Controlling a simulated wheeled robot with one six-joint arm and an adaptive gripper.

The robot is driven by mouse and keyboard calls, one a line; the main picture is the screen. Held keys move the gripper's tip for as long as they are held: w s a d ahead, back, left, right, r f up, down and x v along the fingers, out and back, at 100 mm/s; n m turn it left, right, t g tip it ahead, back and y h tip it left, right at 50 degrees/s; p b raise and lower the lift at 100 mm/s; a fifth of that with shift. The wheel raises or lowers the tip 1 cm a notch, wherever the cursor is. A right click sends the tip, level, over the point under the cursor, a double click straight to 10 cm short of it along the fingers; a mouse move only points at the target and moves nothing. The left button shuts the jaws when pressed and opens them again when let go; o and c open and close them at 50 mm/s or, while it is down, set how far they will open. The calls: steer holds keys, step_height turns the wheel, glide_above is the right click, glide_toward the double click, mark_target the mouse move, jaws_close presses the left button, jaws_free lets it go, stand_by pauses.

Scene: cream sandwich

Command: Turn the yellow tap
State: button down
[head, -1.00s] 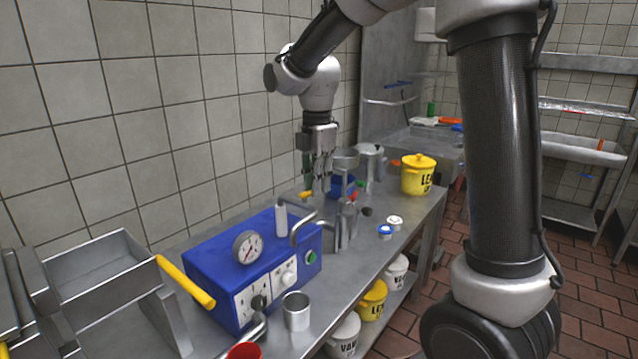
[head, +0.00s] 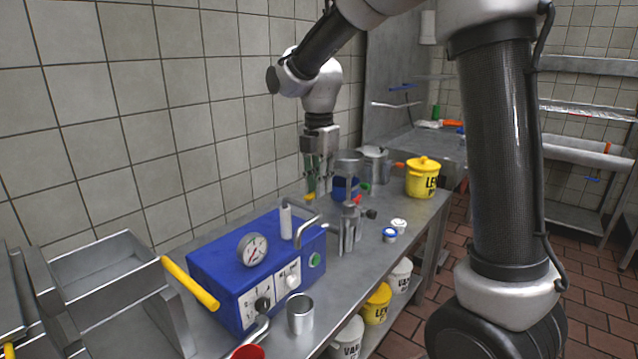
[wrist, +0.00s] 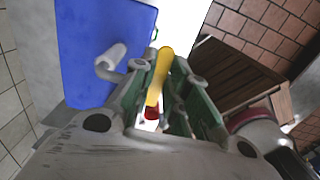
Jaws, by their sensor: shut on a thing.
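The yellow tap (head: 309,197) shows as a small yellow handle just below my gripper (head: 318,182), beyond the blue machine on the steel table. In the wrist view the yellow tap (wrist: 162,72) is a long yellow lever with a red end, lying between the green-padded fingers. My gripper (wrist: 165,80) is shut on the lever, and its fingers point down. The tap's mount and spout are hidden from the head view by my fingers and a metal machine.
The blue machine (head: 225,263) with a gauge stands nearer on the table. A metal machine with a funnel (head: 349,163) stands just right of my gripper. A yellow pot (head: 423,178) sits at the far right. The tiled wall (head: 165,120) is close on the left.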

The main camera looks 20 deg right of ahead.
steer(key=c, duration=1.4)
jaws_free()
step_height(320, 180, up, 12)
